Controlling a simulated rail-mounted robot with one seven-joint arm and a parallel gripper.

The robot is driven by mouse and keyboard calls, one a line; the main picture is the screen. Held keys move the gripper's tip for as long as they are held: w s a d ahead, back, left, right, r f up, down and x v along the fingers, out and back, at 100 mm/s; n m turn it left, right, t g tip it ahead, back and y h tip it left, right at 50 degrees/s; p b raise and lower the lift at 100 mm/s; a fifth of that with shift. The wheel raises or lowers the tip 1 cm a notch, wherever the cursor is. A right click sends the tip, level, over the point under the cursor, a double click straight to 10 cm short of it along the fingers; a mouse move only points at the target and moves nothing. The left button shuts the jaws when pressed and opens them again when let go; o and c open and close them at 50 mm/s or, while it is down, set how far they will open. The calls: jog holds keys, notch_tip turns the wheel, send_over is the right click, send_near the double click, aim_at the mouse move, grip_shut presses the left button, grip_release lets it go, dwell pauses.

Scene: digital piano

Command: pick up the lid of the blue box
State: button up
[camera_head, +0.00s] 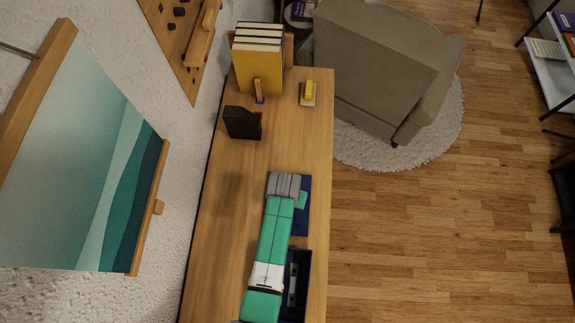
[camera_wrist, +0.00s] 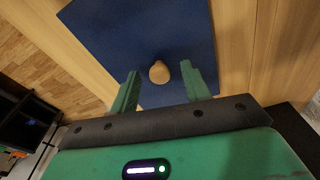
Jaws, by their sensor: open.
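The flat, dark blue lid (camera_wrist: 130,35) lies on the wooden table, with a round wooden knob (camera_wrist: 159,73) at its middle. In the head view the lid (camera_head: 300,224) is partly covered by my arm. The open blue box (camera_head: 308,268) stands just below it in the picture, with a cassette-like item (camera_head: 292,285) inside. My gripper (camera_wrist: 160,71) is open over the lid, its two green fingers on either side of the knob and apart from it. In the head view a green finger (camera_head: 302,200) shows above the lid; whether the fingertips reach down to the knob's height is unclear.
The wooden table (camera_head: 285,140) has clear room above the lid. Farther up stand a black holder (camera_head: 242,123), a yellow item (camera_head: 308,92) and upright books (camera_head: 257,65). A wall runs along the left, and an armchair (camera_head: 375,65) stands to the right.

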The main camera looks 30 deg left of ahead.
grip_shut()
